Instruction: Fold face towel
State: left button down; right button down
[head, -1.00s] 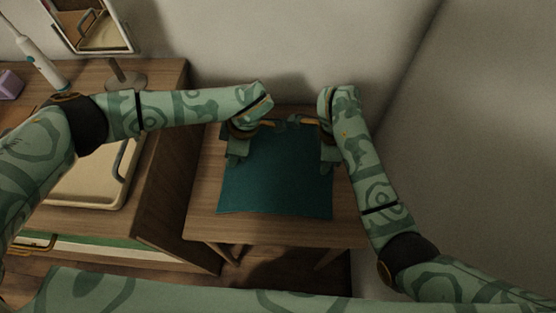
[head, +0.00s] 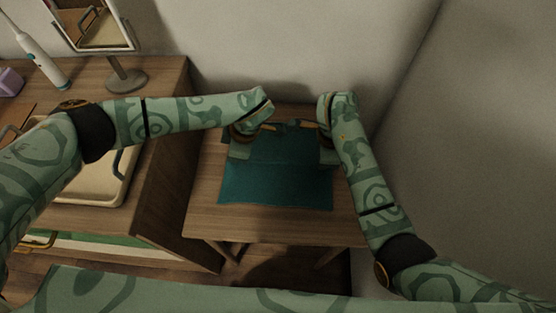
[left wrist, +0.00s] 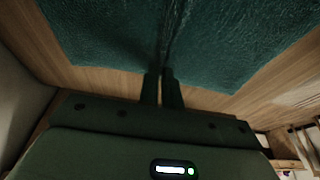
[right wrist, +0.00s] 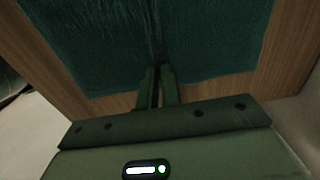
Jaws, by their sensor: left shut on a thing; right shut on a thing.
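The dark teal face towel (head: 275,185) lies on a small wooden table. Its near part is flat, and its far part between my grippers looks raised, with a faint crease across it. My left gripper (head: 238,152) is shut on the towel near its far left corner; the left wrist view shows the closed fingers (left wrist: 163,75) pinching cloth, with a fold running from them. My right gripper (head: 327,155) is shut on the towel near its far right corner; its closed fingers (right wrist: 157,70) pinch the edge. The fingertips are mostly hidden in the head view.
The small table (head: 270,223) has bare wood in front of the towel. A wooden cabinet with a cream basin (head: 85,190) stands at the left, with a mirror (head: 92,25), an electric toothbrush (head: 42,58) and a purple item (head: 10,82). Walls close off the back and right.

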jog(key=shift+f, duration=0.1)
